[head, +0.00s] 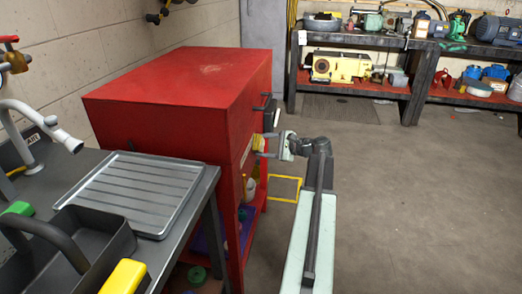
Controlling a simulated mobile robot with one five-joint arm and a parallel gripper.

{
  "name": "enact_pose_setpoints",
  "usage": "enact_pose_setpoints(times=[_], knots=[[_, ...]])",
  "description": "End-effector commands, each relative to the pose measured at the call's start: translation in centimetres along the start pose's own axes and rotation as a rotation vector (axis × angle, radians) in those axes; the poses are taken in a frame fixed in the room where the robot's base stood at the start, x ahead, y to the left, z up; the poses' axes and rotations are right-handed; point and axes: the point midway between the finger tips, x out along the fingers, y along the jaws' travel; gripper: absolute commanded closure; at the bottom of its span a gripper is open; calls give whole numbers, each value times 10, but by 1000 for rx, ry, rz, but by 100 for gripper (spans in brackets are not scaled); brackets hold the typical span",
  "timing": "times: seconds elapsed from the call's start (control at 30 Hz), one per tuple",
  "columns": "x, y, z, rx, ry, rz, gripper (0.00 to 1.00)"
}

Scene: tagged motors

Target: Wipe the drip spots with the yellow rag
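My gripper (264,145) is beside the front face of the red cabinet (185,75), at the end of my arm. A small yellow thing (257,143) shows at the fingertips, against the cabinet side. It may be the yellow rag, but it is too small to be sure. I cannot tell whether the fingers grip it or only stand around it. A larger yellow object (124,277) is at the lower left by the dark grey caddy; its kind is unclear. I cannot make out any drip spots.
A grey bench with a ribbed metal tray (137,190) and a dark caddy (75,248) is at left. Bottles (249,188) stand on the cabinet's lower shelf. A workbench (360,42) with motors is at the back. The concrete floor (430,190) at right is clear.

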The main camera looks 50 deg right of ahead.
Motion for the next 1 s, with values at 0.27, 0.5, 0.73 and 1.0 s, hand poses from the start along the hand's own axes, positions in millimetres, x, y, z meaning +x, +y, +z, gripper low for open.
enact_pose_setpoints(times=[0.27, 0.5, 0.73, 1.0], knots=[[9, -18, -17, 0, 0, 0, 74], [11, -22, -21, 0, 0, 0, 74], [18, -38, -37, 0, 0, 0, 74], [20, -45, -44, 0, 0, 0, 74]])
